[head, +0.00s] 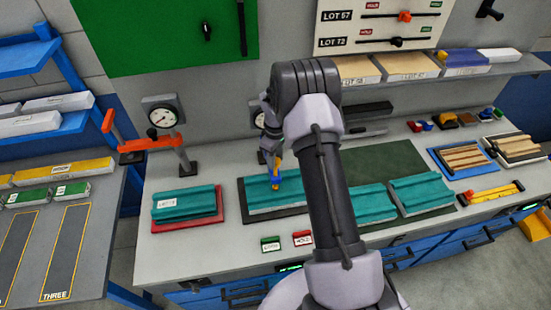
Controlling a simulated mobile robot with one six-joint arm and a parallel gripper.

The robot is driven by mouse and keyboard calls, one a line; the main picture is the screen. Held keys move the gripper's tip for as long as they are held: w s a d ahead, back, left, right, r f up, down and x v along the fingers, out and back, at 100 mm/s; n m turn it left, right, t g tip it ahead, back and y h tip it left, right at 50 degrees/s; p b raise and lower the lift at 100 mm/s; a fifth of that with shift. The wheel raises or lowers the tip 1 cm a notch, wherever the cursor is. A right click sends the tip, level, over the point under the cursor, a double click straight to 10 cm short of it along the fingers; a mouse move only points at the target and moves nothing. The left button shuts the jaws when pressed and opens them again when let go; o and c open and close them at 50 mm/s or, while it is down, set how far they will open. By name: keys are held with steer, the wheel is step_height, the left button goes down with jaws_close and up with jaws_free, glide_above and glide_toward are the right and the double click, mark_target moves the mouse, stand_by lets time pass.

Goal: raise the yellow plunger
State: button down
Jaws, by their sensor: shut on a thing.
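The yellow plunger (277,170) stands roughly upright over the teal panel (258,195) on the dark mat, left of my arm. A small blue part shows around its lower portion. My gripper (273,158) points down at its upper end and is shut on it. The fingers are small and partly hidden, and I cannot tell whether the plunger's lower end touches the panel.
A teal panel on a red mat (182,218) lies to the left, and more teal panels (420,190) lie right of my arm. Green and red labelled blocks (302,238) sit at the bench front. A gauge (163,116) and an orange clamp (148,143) stand at the back left.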

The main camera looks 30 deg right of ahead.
step_height(320, 180, up, 4)
steer(key=shift+f+p, duration=0.1)
steer(key=shift+p, duration=0.55)
steer(key=shift+w, duration=0.15)
steer(key=c, duration=0.9)
jaws_free()
step_height(320, 180, up, 18)
steer(key=shift+f, duration=0.25)
